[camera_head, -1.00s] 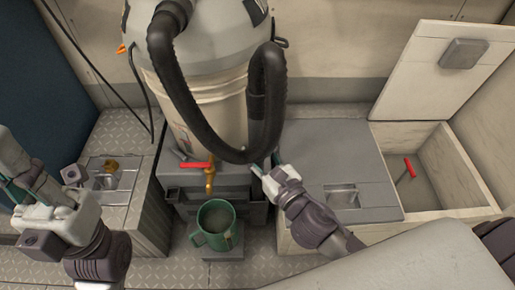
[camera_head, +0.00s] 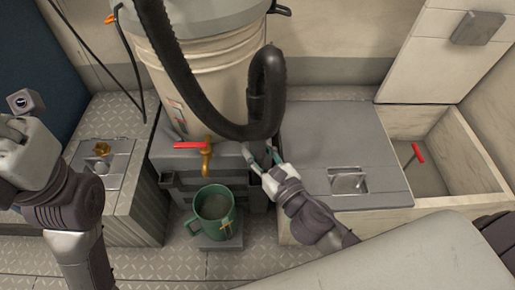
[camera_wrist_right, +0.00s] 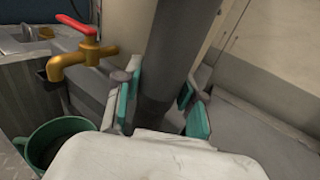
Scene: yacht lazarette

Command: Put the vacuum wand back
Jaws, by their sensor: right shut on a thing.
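The vacuum wand (camera_wrist_right: 172,60) is a dark tube that runs down between the teal pads of my right gripper (camera_wrist_right: 157,103) in the right wrist view. The right gripper (camera_head: 262,158) is shut on it, just right of the brass tap in the head view. The wand's lower end is hidden behind the gripper. The black ribbed hose (camera_head: 180,70) loops down in front of the pale vacuum drum (camera_head: 215,75) and up again on the right. My left gripper shows only in part at the left edge, with its fingers unclear.
A brass tap (camera_head: 206,157) with a red handle sits above a green mug (camera_head: 214,212), close left of my right gripper. A grey hatch lid (camera_head: 345,140) lies to the right, beside an open bin (camera_head: 455,170) holding a red-handled thing (camera_head: 418,152). A metal-topped box (camera_head: 118,200) stands left.

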